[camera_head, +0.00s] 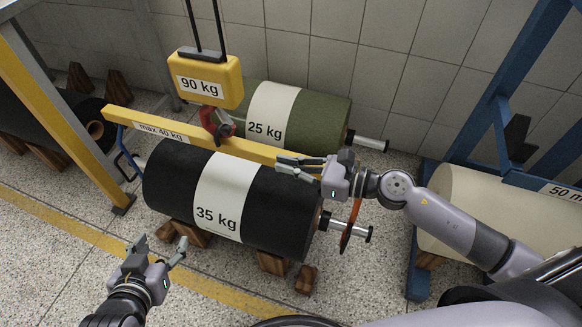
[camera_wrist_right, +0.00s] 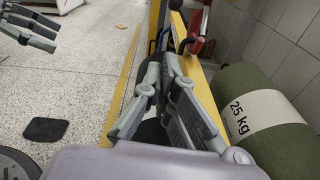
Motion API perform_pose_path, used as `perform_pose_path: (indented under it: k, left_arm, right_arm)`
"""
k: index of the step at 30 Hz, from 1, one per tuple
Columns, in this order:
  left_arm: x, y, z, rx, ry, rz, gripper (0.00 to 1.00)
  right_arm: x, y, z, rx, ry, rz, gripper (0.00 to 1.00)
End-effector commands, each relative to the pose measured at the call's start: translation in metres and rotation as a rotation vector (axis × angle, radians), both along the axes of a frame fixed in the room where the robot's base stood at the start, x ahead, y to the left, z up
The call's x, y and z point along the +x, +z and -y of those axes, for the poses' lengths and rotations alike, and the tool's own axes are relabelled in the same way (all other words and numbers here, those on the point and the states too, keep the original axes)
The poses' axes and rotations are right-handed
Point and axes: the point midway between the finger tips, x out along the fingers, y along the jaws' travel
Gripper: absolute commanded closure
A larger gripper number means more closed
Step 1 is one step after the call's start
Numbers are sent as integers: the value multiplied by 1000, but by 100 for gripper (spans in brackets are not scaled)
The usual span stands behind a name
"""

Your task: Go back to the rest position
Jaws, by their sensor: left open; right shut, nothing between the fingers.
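My left gripper (camera_head: 158,257) is open and empty at the lower left of the head view, above the speckled floor and in front of the black roll. It also shows at the upper left of the right wrist view (camera_wrist_right: 30,28). My right gripper (camera_head: 296,165) is shut with nothing in it, over the right part of the yellow lifting beam (camera_head: 160,131) marked "max 40 kg". Its fingers also show in the right wrist view (camera_wrist_right: 165,95). I cannot tell whether they touch the beam.
A black 35 kg roll (camera_head: 268,205) rests on wooden blocks below the beam. A green 25 kg roll (camera_head: 325,118) lies behind. A yellow 90 kg hoist block (camera_head: 218,82) hangs above. A cream roll (camera_head: 450,205) and blue frame (camera_head: 485,130) stand right. Floor at front left is free.

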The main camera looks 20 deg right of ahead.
Motion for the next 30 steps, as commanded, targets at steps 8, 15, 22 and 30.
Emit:
perform_pose_path:
  k: [8, 15, 22, 30]
  left_arm:
    - [4, 4, 2, -7, -2, 28, 40]
    - [4, 4, 2, -7, -2, 27, 40]
    - [4, 4, 2, -6, -2, 26, 40]
    - [4, 4, 2, -6, -2, 26, 40]
  right_arm:
    - [-4, 2, 5, 1, 0, 0, 100]
    - [4, 43, 2, 466, -199, -217, 100]
    - [7, 46, 53, 1490, -610, -817, 100]
    - [-33, -12, 64, 2201, -910, -1321, 100]
